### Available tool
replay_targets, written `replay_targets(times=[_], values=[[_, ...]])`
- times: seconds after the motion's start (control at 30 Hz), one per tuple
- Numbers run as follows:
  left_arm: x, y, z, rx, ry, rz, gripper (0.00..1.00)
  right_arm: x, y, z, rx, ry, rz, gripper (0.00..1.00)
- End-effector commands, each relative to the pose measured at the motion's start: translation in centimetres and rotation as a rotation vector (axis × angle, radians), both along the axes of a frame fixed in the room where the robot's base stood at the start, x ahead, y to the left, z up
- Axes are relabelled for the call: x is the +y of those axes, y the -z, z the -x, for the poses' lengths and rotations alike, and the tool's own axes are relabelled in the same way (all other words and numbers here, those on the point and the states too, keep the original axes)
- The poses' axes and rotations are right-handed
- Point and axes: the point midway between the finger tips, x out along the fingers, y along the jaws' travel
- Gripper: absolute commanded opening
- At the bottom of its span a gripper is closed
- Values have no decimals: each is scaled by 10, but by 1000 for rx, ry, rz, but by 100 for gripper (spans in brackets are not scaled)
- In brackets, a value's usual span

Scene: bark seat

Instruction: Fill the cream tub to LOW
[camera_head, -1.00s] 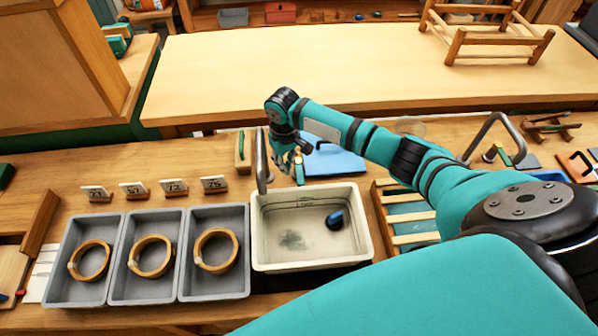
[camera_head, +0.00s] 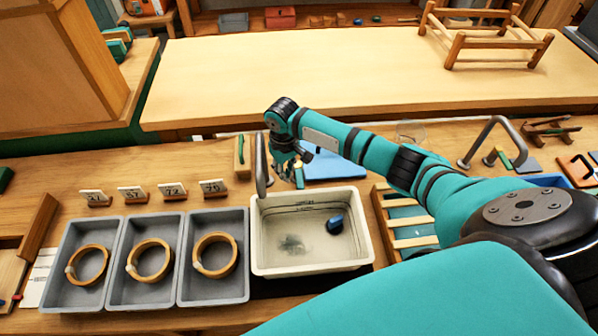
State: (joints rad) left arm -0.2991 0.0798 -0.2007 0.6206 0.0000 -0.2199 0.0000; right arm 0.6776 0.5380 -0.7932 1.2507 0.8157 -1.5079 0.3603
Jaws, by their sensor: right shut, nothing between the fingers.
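The cream tub (camera_head: 259,268) stands on the bench under a grey bent spout (camera_head: 261,165). Its back inner wall carries dark level lines with small lettering I cannot read. Clear water seems to lie inside, its exact level unclear. A dark blue object (camera_head: 335,224) and a dark blurred patch show in the tub. My right gripper (camera_head: 288,168) is shut and empty, pointing down behind the tub, just right of the spout, next to a small upright teal lever (camera_head: 299,178). I cannot tell whether it touches the lever. My left gripper is out of view.
Several grey trays (camera_head: 146,300) holding wooden rings stand left of the tub, with number cards (camera_head: 172,190) behind. A slatted rack (camera_head: 408,232) is close on the right. A blue board (camera_head: 336,166) lies behind.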

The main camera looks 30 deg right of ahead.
Motion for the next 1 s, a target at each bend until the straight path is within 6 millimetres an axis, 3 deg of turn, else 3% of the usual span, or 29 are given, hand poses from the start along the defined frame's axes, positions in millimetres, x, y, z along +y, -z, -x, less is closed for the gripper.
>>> replay_targets(times=[0.57, 1.0], values=[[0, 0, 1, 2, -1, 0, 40, 0, 1, 0, 0, 0, 0, 0], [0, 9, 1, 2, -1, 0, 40, 1, 24, 0, 1, 0, -1, 0]])
